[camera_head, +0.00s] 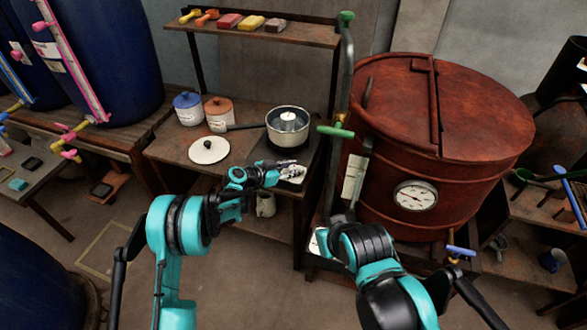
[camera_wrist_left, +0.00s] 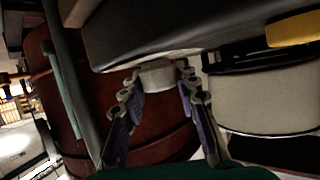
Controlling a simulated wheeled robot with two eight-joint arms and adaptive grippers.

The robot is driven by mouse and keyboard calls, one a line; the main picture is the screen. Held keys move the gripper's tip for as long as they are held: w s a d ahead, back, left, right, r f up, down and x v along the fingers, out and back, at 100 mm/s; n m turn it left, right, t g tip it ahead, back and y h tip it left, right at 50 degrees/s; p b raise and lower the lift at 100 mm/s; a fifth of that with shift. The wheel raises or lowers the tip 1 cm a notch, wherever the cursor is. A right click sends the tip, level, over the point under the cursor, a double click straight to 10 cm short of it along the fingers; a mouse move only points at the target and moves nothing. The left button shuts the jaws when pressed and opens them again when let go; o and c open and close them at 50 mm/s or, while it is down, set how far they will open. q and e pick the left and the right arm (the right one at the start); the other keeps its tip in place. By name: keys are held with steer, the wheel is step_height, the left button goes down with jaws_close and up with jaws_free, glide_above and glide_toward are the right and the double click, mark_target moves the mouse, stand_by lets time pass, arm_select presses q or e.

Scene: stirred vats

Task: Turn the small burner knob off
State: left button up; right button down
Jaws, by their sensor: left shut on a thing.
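The small burner (camera_head: 268,150) is a dark, boxy unit on the wooden bench, with a cream pan (camera_head: 287,133) on top. My left gripper (camera_head: 292,172) is at the burner's front side, its fingers partly covering the knob in the head view. In the left wrist view the burner (camera_wrist_left: 150,35) is the dark slab at the top, and the pale round knob (camera_wrist_left: 158,75) sits between the two fingertips. The left gripper (camera_wrist_left: 158,84) is shut on the knob. The knob's marking and turned angle cannot be read.
A green-handled pipe (camera_head: 338,131) and a large rust-red vat (camera_head: 440,120) with a dial stand right of the burner. Blue and brown canisters (camera_head: 219,112) and a pale lid (camera_head: 209,150) are on the bench to the left. A pale vessel (camera_head: 265,205) sits below.

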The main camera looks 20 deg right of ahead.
arm_select(q)
steer(key=shift+f, duration=0.1)
steer(key=o, duration=1.2)
steer(key=v, duration=1.2)
